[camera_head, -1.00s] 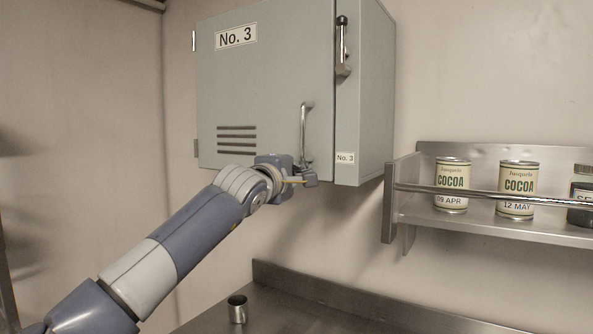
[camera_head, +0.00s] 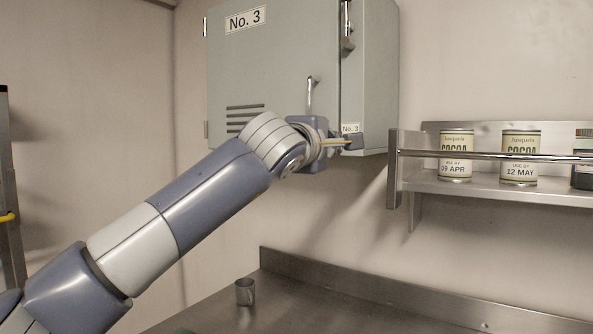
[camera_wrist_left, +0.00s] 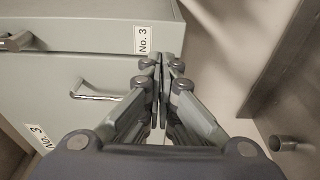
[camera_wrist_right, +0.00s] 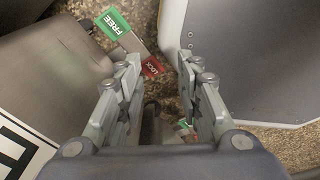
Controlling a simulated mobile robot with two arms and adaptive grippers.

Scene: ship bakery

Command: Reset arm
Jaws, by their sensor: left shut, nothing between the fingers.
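My left gripper (camera_head: 352,141) is in front of the lower right part of the grey cabinet marked No. 3 (camera_head: 270,75), just below and right of its door handle (camera_head: 310,95). In the left wrist view my left gripper (camera_wrist_left: 162,72) is shut and empty, with its fingers pressed together. The cabinet door looks closed, and the handle (camera_wrist_left: 97,95) lies to the left of the fingers, apart from them. My right gripper (camera_wrist_right: 158,75) shows only in the right wrist view. Its fingers are apart with nothing between them, over a speckled floor.
A steel shelf (camera_head: 410,180) with cocoa tins (camera_head: 456,156) and a rail is to the right. A small metal cup (camera_head: 245,292) stands on the steel counter (camera_head: 330,310) below. A green and red FREE/LOCK label (camera_wrist_right: 112,23) shows near the right gripper.

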